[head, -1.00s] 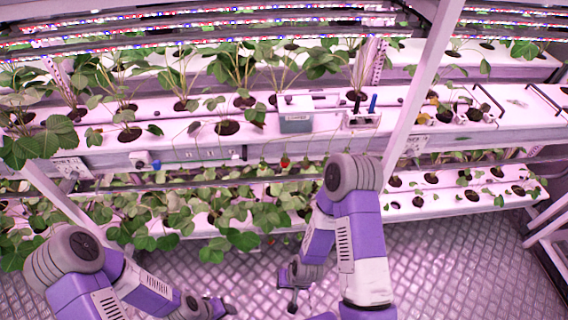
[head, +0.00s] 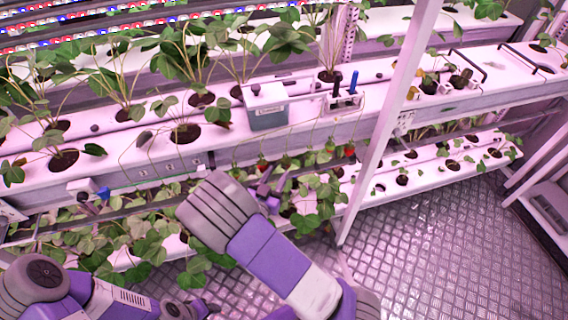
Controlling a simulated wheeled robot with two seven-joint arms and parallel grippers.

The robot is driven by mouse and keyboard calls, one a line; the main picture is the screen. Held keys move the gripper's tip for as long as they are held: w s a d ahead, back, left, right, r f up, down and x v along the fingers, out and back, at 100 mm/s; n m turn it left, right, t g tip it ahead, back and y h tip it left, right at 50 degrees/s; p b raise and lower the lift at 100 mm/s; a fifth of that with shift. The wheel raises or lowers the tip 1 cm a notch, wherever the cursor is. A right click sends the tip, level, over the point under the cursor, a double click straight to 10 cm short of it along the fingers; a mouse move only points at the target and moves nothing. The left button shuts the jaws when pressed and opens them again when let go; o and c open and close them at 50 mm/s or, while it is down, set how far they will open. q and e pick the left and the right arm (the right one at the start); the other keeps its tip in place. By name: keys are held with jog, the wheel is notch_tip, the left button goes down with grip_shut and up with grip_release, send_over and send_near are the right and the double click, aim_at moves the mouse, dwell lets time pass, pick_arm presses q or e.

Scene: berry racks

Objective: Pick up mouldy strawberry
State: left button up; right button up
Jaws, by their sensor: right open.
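Red strawberries hang below the front edge of the upper rack. One red strawberry (head: 262,167) hangs just above my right gripper, and another red strawberry (head: 349,151) hangs farther right near the upright post. Smaller, greener berries (head: 329,146) hang between them. They are too small to tell which is mouldy. My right gripper (head: 273,184) is open and raised beside the left berry, partly hidden behind my own arm. I cannot tell whether it touches the berry. My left gripper (head: 190,309) is low at the bottom left, and its jaws are unclear.
The upper rack (head: 225,150) holds potted plants, a grey box (head: 267,106) and a small holder with dark and blue tools (head: 343,98). A pale slanted post (head: 385,130) stands right of the berries. Leafy plants (head: 130,235) fill the lower rack. The metal floor (head: 440,260) is clear at right.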

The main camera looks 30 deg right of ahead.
aim_at(286, 160)
jog(key=x, duration=0.4)
jog(key=b+x, duration=0.1)
jog(key=x, duration=0.1)
jog(key=shift+s+f, duration=0.1)
jog(key=shift+f, duration=0.2)
jog(key=c, duration=0.4)
